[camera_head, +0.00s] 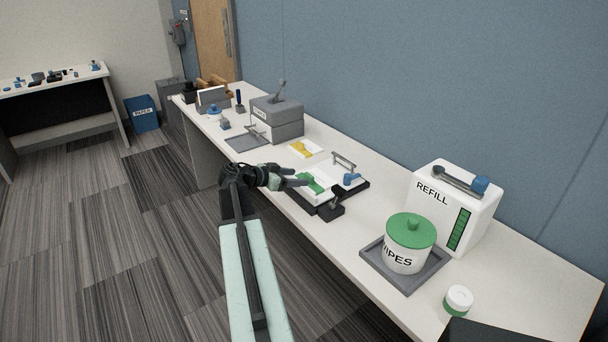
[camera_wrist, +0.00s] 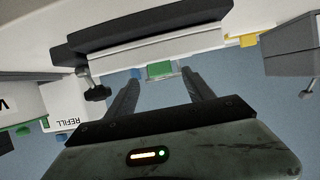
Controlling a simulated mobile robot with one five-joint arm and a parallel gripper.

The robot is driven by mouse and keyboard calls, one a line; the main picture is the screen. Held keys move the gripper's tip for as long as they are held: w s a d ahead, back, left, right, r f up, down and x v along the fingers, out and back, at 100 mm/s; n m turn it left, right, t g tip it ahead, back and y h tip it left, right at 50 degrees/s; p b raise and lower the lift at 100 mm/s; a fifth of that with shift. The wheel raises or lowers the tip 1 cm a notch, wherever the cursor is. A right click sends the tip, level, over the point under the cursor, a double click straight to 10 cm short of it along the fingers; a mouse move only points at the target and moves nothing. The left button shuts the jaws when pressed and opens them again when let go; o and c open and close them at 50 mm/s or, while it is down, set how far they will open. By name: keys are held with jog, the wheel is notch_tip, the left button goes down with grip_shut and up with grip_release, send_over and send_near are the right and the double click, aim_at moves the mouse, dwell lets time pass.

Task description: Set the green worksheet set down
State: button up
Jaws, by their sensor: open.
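The green worksheet set (camera_head: 313,185) appears as a green piece on a white sheet, on a black-edged tray (camera_head: 343,202) on the long bench. My gripper (camera_head: 302,182) reaches in from the left at its near side. In the wrist view, which looks upside down, my gripper (camera_wrist: 161,76) has its two fingers apart. A green patch (camera_wrist: 160,69) shows in the gap between the fingertips. I cannot tell whether the fingers touch it. Part of the sheet is hidden behind my gripper.
On the same tray are a blue piece (camera_head: 351,179) and a metal handle (camera_head: 344,160). A yellow piece (camera_head: 301,149) lies behind. A grey box (camera_head: 277,118) stands further back. A wipes tub (camera_head: 408,245) and a white refill box (camera_head: 452,210) stand to the right.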

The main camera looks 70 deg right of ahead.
jog(key=p+v, duration=0.1)
jog(key=v, duration=0.5)
jog(key=shift+a+p, duration=0.2)
jog(key=shift+p, duration=0.1)
jog(key=shift+w, duration=0.1)
jog(key=w+a+f+n+t+y, duration=0.1)
jog(key=w+a+f+n+t, duration=0.2)
jog(key=w+a, duration=0.4)
jog(key=w+a+f+n+t+y, duration=0.1)
jog(key=w+a+f+n+y, duration=0.25)
jog(key=a, duration=0.65)
jog(key=w+a+f+n+t+h, duration=0.1)
jog(key=w+a+f+n, duration=0.25)
jog(key=w+a, duration=0.45)
jog(key=w+a+f+n+y, duration=0.1)
jog(key=a+n, duration=0.4)
jog(key=a, duration=0.8)
jog(key=w+a+f+n+t+y, duration=0.1)
jog(key=a+n+y, duration=0.3)
jog(key=a, duration=0.8)
jog(key=w+a+f+n+t+y, duration=0.1)
jog(key=a+n, duration=0.4)
jog(key=a, duration=0.8)
jog(key=shift+w+a+f+n+y, duration=0.3)
jog(key=shift+w+f+y, duration=0.05)
jog(key=shift+f+y, duration=0.5)
